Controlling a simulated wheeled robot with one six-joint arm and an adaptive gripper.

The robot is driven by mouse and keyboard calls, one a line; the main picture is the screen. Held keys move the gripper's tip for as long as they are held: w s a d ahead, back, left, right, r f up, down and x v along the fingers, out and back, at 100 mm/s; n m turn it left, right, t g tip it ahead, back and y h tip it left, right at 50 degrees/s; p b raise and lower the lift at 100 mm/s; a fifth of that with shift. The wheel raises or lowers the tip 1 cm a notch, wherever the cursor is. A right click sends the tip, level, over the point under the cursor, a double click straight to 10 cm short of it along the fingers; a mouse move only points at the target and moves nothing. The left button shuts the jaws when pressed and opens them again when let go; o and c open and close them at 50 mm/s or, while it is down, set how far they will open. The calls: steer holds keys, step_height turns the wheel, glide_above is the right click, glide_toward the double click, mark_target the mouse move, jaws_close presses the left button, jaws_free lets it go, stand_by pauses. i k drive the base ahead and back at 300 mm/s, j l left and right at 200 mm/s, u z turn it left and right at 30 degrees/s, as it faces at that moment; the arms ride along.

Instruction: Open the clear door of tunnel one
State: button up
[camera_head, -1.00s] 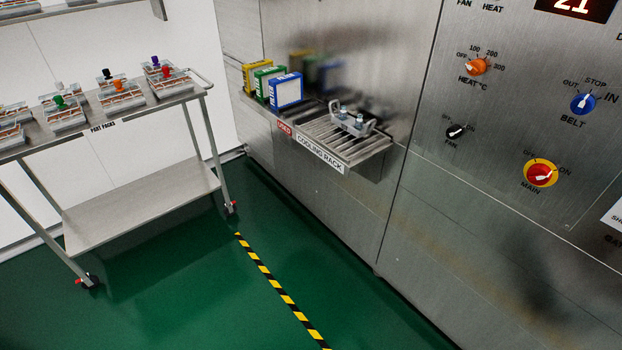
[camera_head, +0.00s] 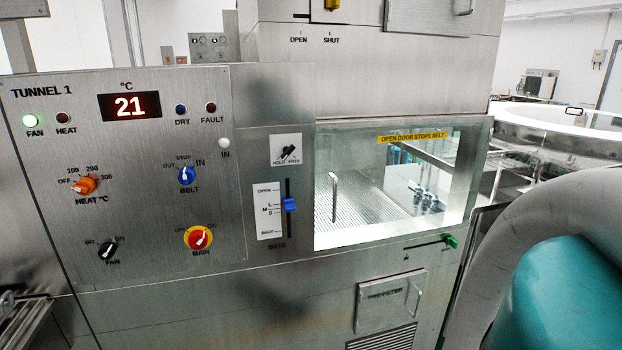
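The panel labelled TUNNEL 1 (camera_head: 125,165) fills the left of the view. To its right is the clear door (camera_head: 365,225), a transparent pane under a yellow strip reading OPEN DOOR STOPS BELT (camera_head: 412,137). It looks shut. A vertical metal bar handle (camera_head: 334,197) stands near the door's left side. Through the pane I see a ribbed belt surface and some blue-grey items toward the right. My gripper is not in view.
Left of the door is a gate slider with a blue knob (camera_head: 290,205). Below the door are a green knob (camera_head: 450,241) and a pre-filter hatch (camera_head: 388,301). My arm, grey and teal, fills the lower right foreground. A large white round machine (camera_head: 560,125) stands behind at right.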

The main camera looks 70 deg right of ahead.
mark_target(382, 139)
steer(key=z, duration=2.15)
